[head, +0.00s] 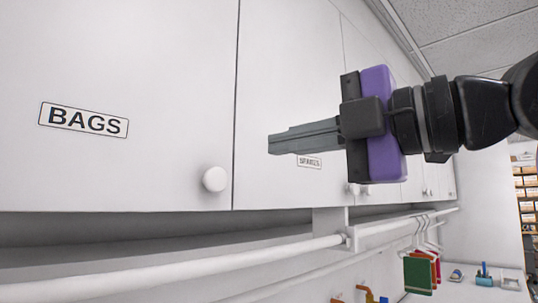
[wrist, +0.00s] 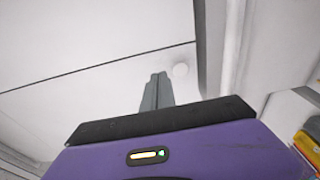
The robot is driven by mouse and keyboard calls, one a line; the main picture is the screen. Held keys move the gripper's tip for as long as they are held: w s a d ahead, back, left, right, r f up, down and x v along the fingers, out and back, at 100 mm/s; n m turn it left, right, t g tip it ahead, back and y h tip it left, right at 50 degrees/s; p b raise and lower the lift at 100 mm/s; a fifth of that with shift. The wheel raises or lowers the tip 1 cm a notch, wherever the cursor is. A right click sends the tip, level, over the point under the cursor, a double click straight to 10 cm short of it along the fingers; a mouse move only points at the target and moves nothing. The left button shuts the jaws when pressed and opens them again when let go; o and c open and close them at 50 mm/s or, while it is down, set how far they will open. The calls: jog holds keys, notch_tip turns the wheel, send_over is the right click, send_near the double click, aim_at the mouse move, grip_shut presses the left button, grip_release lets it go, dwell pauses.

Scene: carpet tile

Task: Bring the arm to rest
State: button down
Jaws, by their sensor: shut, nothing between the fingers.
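My gripper (head: 270,143) is raised in front of the white wall cabinets in the head view, its grey fingers pointing left. The fingers are together with nothing between them. The arm reaches in from the right edge of the head view. The fingers cover part of the cabinet door with the small label (head: 309,161). I cannot tell how far the fingertips are from the door.
A cabinet door labelled BAGS (head: 84,120) is closed, with a round knob (head: 214,179). A white rail (head: 200,266) runs below the cabinets. Coloured items (head: 420,270) hang from it on hangers. A counter (head: 470,292) holds small objects at the lower right. Stocked shelves stand far right.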

jog(key=v, duration=0.2)
jog(key=b+v, duration=0.1)
jog(key=v, duration=0.1)
jog(key=shift+s, duration=0.35)
